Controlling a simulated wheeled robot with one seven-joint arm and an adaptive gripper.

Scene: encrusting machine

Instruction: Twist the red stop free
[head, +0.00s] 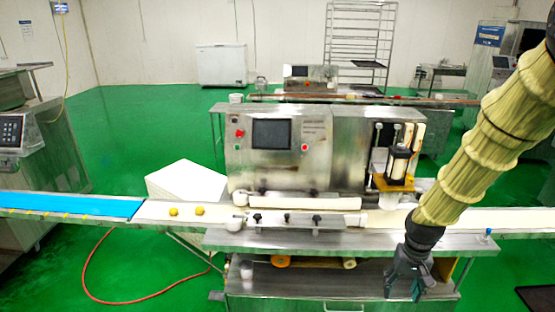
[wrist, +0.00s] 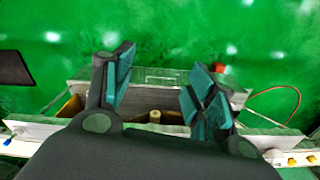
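The encrusting machine (head: 320,160) stands in the middle of the head view, with a dark screen (head: 272,134) on its front panel. A red knob (head: 239,133) sits left of the screen, and a smaller red button (head: 305,147) sits at the screen's lower right. I cannot tell from their shapes which one twists. My gripper (head: 403,289) hangs low at the right, pointing down, in front of the machine's lower cabinet and well away from both red controls. In the wrist view my gripper (wrist: 162,62) has its teal-padded fingers spread apart with nothing between them. Neither red control shows clearly there.
A steel ledge (head: 300,240) juts out below the panel. A red hose (head: 130,301) lies on the green floor at the left.

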